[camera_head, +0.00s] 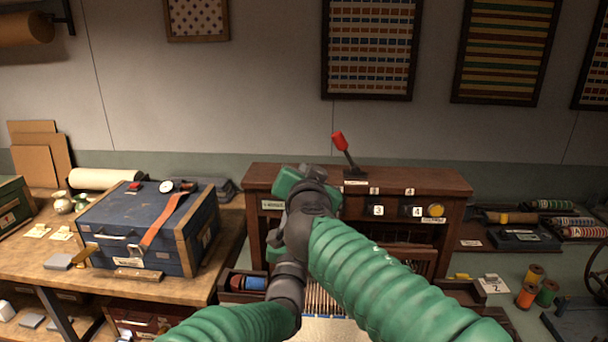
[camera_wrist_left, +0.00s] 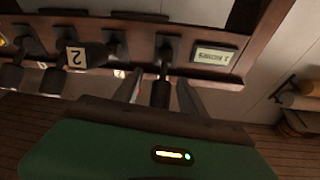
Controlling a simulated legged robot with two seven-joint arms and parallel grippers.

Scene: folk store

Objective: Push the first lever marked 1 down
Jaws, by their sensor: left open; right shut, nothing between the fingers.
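Dark levers stand in a row on the wooden cabinet (camera_head: 420,182). The left wrist view shows them upside down. One dark lever (camera_wrist_left: 162,88), beside a pale name plate (camera_wrist_left: 214,55), stands between the two fingers of my open left gripper (camera_wrist_left: 160,92). A lever to its left carries a tag marked 2 (camera_wrist_left: 76,57).
A red-handled lever (camera_head: 340,143) stands on the cabinet top. A blue case (camera_head: 140,225) sits on the wooden bench at left. Thread spools (camera_head: 527,295) stand at right. My two arms cross close together before the cabinet.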

